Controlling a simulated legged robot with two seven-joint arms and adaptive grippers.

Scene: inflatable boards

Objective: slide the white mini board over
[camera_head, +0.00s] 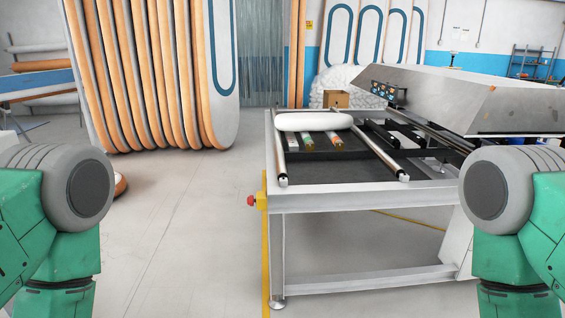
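The white mini board (313,121) is a rounded, flat-lying shape at the far end of the metal-framed machine table (340,197). It rests across the rails there, near the table's left side. Only green and grey links of my two arms show, one at each side of the view, well in front of the table. Neither of my grippers is in view. Nothing of mine touches the board.
A large grey machine head (470,98) overhangs the table's right side. A red button (251,201) sticks out at its left edge. Tall orange-edged boards (165,70) stand at the back left. A cardboard box (336,99) sits behind the table.

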